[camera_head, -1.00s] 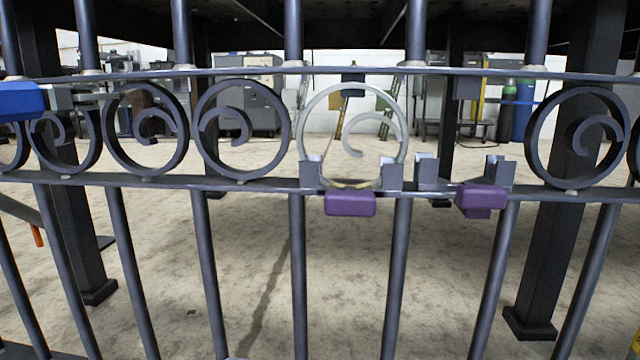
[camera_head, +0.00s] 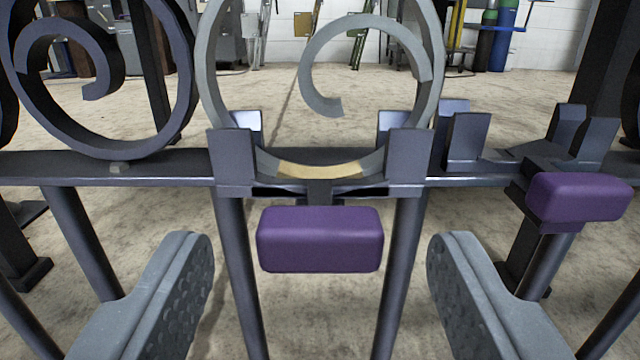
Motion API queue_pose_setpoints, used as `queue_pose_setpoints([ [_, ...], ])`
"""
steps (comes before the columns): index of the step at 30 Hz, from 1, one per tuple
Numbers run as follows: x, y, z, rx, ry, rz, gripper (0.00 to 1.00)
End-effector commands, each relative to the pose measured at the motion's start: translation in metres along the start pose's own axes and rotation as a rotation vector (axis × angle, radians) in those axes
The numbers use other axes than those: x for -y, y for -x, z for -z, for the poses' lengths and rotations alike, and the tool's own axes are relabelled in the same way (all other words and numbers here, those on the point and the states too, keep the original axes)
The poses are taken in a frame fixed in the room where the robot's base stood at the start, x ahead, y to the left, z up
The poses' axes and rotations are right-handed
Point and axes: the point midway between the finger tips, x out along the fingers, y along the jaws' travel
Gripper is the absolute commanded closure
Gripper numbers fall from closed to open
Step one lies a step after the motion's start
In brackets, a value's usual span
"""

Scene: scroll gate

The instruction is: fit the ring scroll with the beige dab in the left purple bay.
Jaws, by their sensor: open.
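The ring scroll (camera_head: 429,95) is a light grey ring with an inner curl. It stands upright in the left purple bay, its bottom between the bay's upright brackets (camera_head: 232,160). The beige dab (camera_head: 318,171) is at the ring's lowest point, just above the rail. The left bay's purple block (camera_head: 320,239) hangs below it in front. My gripper (camera_head: 319,250) is open, with one grey finger on each side of the purple block and below the ring, touching neither as far as I can see. The ring's top is out of the frame.
A second bay with a purple block (camera_head: 578,198) and empty brackets is at the right. A dark fixed scroll (camera_head: 185,70) stands on the rail at the left. Vertical gate bars run below the rail, near my fingers. Concrete floor lies behind.

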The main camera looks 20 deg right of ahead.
Motion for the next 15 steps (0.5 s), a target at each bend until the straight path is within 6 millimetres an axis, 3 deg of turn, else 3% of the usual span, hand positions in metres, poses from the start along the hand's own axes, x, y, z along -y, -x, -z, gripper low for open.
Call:
queue_pose_setpoints([
  [6,0.0003,-0.0134,-0.0003,0.001,0.0,0.0,0.42],
  [14,0.0007,-0.0139,0.0003,0.001,0.0,0.002,0.42],
  [15,0.0007,-0.0137,0.0003,0.001,0.0,0.002,0.47],
])
